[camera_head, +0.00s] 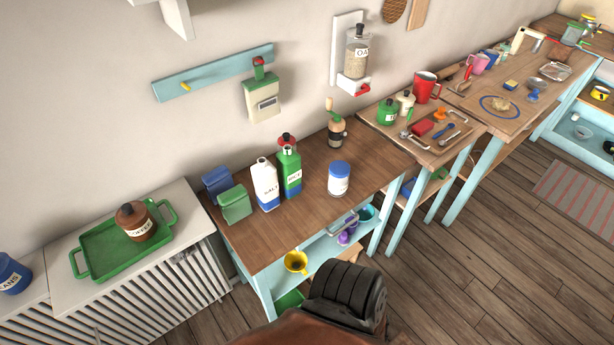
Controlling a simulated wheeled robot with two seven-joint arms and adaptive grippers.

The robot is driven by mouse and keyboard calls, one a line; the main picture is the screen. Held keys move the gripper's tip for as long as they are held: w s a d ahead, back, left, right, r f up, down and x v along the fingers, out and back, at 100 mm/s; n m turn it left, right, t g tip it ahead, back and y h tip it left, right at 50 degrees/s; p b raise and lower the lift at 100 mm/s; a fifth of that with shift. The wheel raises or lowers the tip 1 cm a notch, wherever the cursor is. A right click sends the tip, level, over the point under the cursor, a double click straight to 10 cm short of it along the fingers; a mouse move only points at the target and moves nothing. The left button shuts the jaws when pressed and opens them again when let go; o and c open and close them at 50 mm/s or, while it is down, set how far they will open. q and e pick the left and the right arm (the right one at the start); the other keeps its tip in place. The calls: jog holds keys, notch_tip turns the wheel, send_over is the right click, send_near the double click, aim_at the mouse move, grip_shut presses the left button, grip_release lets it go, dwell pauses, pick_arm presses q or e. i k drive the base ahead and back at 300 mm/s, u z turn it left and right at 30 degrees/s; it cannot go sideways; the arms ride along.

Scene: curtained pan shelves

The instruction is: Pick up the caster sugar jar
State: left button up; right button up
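No jar's label can be read as caster sugar. A white jar with a blue lid and a blue base band (339,178) stands upright on the wooden top of the blue-legged table (290,222); its label is too small to read. A white bottle labelled SALT (265,185) and a green labelled bottle (289,172) stand to its left. A brown jar labelled COFFEE (135,222) sits on a green tray at the left. Neither of my grippers can be made out in the view.
Blue and green tins (235,204) stand at the table's left end, and a brown pump bottle (337,130) at the back. The green tray (100,250) lies on the radiator cover. A yellow funnel-like item (296,262) is below. Bare tabletop surrounds the blue-lidded jar.

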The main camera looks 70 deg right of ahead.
aim_at(336, 187)
jog(key=u, duration=0.05)
jog(key=k, duration=0.35)
jog(key=z, duration=0.3)
jog(key=i, duration=0.3)
jog(key=z, duration=3.35)
jog(key=i, duration=0.85)
jog(key=u, duration=1.9)
